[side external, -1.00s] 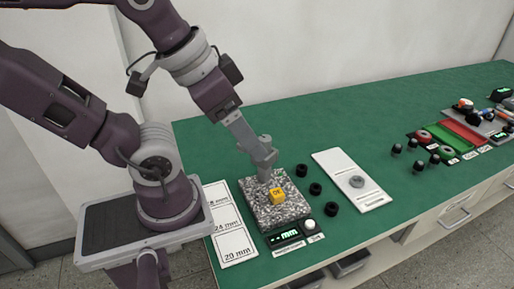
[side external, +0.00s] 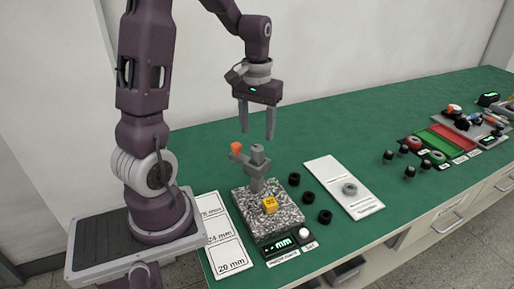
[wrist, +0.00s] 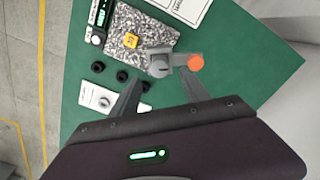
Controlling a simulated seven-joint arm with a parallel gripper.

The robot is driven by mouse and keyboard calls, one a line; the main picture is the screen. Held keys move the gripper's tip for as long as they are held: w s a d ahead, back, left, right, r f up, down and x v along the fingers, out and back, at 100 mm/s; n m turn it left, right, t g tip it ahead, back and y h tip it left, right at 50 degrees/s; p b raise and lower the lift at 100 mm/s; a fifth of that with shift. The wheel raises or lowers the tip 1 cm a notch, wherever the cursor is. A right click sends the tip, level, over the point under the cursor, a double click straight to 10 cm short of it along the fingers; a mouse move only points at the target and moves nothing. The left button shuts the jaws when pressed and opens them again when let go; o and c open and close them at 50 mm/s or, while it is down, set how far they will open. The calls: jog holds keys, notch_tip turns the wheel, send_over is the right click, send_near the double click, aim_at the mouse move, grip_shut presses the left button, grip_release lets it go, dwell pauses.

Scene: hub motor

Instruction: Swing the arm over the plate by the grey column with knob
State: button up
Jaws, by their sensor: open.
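A speckled stone plate (side external: 262,222) lies at the near left end of the green bench. A grey column (side external: 257,172) stands upright at its back edge. A short arm with an orange knob (side external: 237,148) sticks out from the column, pointing left and away from the plate's middle. In the wrist view the knob (wrist: 196,62) lies beyond the plate's edge, beside the column head (wrist: 160,65). A yellow block (side external: 269,205) sits on the plate. My gripper (side external: 256,136) is open and empty, pointing down above the column and knob, apart from both.
Several black rings (side external: 308,198) lie right of the plate. A white board with a grey ring (side external: 349,189) lies farther right. White cards marked in mm (side external: 225,240) lie left. A display box (side external: 284,246) stands in front. Red and green trays (side external: 455,138) lie far right.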

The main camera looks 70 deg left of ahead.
aim_at(258, 147)
notch_tip(258, 147, down, 7)
jog(key=shift+d+r, duration=0.1)
jog(key=shift+r, duration=0.1)
jog(key=shift+c, duration=0.4)
grip_shut()
jog(key=shift+r, duration=0.1)
dwell(0.8)
